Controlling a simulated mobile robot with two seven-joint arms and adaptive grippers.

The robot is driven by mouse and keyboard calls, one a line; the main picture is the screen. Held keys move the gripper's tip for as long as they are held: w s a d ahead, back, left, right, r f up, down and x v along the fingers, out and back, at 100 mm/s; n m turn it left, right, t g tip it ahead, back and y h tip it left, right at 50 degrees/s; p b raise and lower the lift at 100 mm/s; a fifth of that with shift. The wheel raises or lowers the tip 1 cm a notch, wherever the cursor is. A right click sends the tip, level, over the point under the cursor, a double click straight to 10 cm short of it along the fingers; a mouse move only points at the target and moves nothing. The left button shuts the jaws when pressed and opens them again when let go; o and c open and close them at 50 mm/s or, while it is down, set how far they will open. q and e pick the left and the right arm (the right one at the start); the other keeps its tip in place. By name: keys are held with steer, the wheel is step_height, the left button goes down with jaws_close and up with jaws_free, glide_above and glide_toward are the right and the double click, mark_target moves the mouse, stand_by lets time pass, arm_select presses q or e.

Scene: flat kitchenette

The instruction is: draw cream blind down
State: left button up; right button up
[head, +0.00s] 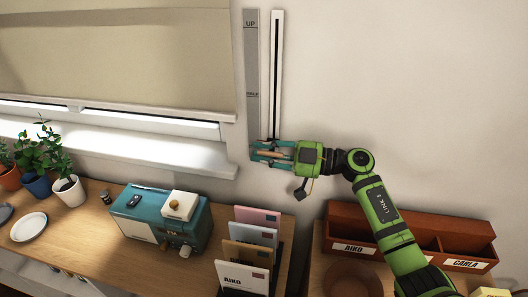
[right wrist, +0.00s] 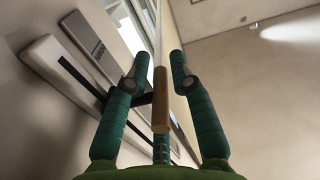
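The cream blind (head: 120,55) hangs over the window at the upper left in the head view, its lower edge a little above the sill, with a bright strip of window below it. To its right, a white vertical track (head: 276,75) with a dark slot is on the wall. My right gripper (head: 262,152) is at the track's lower end. In the right wrist view its fingers (right wrist: 157,70) are open, one on each side of a wooden handle (right wrist: 160,105), with gaps on both sides. A dark bracket joins the handle to the track. My left gripper is not in view.
A grey plate (head: 251,65) marked UP and HALF is beside the track; its lower end is hidden by my gripper. Below are a teal appliance (head: 140,215), letter holders (head: 255,235), potted plants (head: 70,190) and a brown sorter (head: 345,225). The wall right of the track is bare.

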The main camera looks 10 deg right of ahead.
jaws_close()
step_height(320, 180, down, 4)
steer(key=shift+f+b, duration=0.2)
steer(key=shift+b, duration=0.55)
steer(key=o, duration=0.7)
jaws_free()
steer(key=shift+s+f, duration=0.1)
steer(key=shift+c, duration=0.2)
steer(key=v, duration=1.2)
